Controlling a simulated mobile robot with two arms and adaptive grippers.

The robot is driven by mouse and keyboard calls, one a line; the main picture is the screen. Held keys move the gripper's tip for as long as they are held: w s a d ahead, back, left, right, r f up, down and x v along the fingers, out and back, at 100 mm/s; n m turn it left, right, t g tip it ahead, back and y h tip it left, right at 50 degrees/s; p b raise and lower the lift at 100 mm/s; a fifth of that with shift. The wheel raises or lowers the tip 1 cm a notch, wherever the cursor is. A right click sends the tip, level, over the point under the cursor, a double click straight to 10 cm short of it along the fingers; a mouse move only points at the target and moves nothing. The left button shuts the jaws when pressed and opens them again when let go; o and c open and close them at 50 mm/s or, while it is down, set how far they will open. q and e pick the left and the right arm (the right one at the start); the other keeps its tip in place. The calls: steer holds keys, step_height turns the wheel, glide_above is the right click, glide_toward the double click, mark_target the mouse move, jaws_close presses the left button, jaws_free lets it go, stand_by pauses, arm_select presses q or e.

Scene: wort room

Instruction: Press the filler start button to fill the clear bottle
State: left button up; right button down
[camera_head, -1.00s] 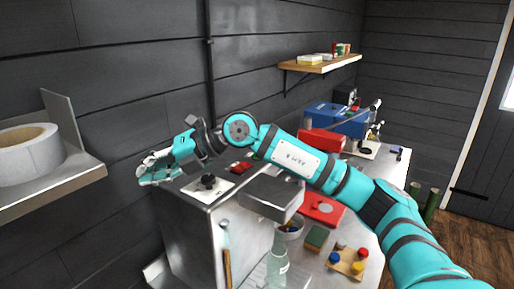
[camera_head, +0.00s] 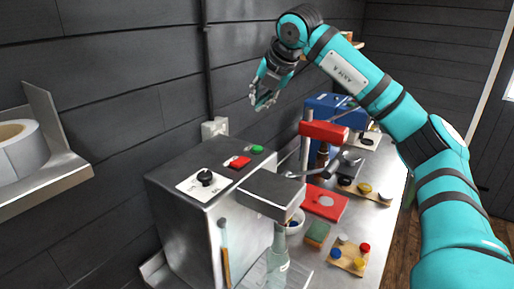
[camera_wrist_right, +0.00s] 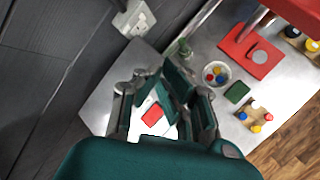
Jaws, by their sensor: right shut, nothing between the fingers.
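The steel filler (camera_head: 185,160) stands by the wall, with a black knob, a red button (camera_head: 240,162) and a green button (camera_head: 257,149) on its top. The clear bottle (camera_head: 278,262) stands upright below the filler's overhanging head (camera_head: 272,192). My right gripper (camera_head: 262,103) is shut and empty, in the air above and behind the green button, apart from it. In the right wrist view the red button (camera_wrist_right: 152,115) shows near the fingers; I cannot make out the green one there. My left gripper is not in view.
A red capping press (camera_head: 324,131) and a blue box (camera_head: 345,110) stand farther back. A white bowl (camera_head: 295,222), a green sponge (camera_head: 317,234) and a board of coloured caps (camera_head: 348,256) lie right of the filler. A wall socket (camera_head: 214,128) is behind it.

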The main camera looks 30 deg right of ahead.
mark_target(257, 149)
steer(key=shift+f, duration=0.1)
step_height(257, 149, down, 8)
steer(key=b, duration=0.6)
steer(key=shift+f+b, duration=0.25)
steer(key=shift+b, duration=0.1)
steer(key=shift+f, duration=0.1)
stand_by(0.8)
steer(key=shift+f+b, duration=0.4)
steer(key=shift+b, duration=0.1)
steer(key=shift+f+b, duration=0.35)
steer(key=shift+f, duration=0.05)
stand_by(0.4)
steer(key=shift+r, duration=0.15)
steer(key=shift+r+p, duration=0.6)
steer(key=shift+r, duration=0.1)
